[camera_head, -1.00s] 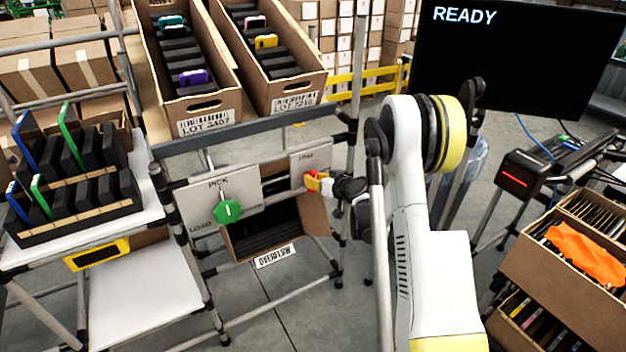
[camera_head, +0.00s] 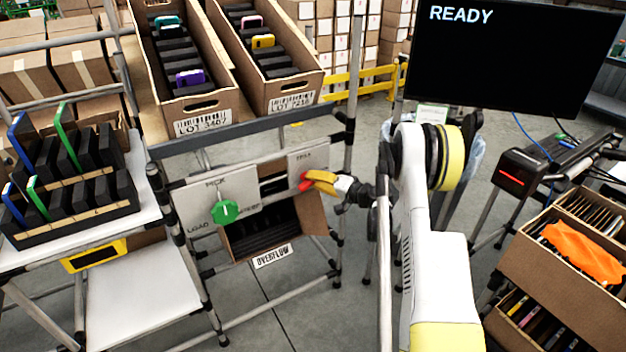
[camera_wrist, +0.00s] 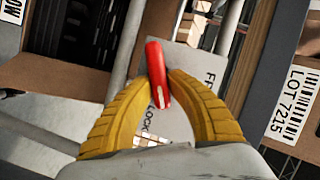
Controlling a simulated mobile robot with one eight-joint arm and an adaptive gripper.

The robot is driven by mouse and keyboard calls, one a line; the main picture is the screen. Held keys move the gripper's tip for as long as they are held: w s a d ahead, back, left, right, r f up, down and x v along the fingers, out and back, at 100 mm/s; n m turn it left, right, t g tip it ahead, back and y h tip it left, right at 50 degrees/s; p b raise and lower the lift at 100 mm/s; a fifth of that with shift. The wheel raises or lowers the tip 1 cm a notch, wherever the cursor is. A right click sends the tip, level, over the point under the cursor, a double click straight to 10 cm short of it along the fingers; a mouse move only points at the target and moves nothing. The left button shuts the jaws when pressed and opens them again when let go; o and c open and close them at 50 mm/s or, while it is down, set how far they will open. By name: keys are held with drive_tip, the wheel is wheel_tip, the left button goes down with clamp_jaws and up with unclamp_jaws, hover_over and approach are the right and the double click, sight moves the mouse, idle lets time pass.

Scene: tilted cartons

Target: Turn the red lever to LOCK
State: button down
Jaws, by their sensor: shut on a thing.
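The red lever (camera_head: 305,185) is on a light grey plate (camera_head: 298,165) at the right of the rack's front. In the wrist view the lever (camera_wrist: 157,72) stands between my two yellow fingers, slightly tilted. My gripper (camera_head: 311,181) is shut on it; the fingertips also show in the wrist view (camera_wrist: 158,80). The plate (camera_wrist: 185,105) there carries the word LOCK, below the lever, and a word starting with F, to its right. The fingers hide part of the plate and the lever's pivot.
A green knob (camera_head: 227,211) sits on a PICK/LOAD panel (camera_head: 196,194) left of the lever. A carton labelled OVERFLOW (camera_head: 272,256) hangs tilted below. Two tilted cartons (camera_head: 207,124) stand above. A monitor (camera_head: 515,60) reading READY is at the right.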

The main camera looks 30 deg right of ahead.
drive_tip(key=m, duration=0.2)
drive_tip(key=m+t+y, duration=0.1)
drive_tip(key=m, duration=0.1)
drive_tip(key=shift+f+t, duration=0.3)
drive_tip(key=shift+m, duration=0.3)
drive_tip(key=c, duration=1.3)
unclamp_jaws()
drive_tip(key=shift+y, duration=0.3)
drive_tip(key=v, duration=1.2)
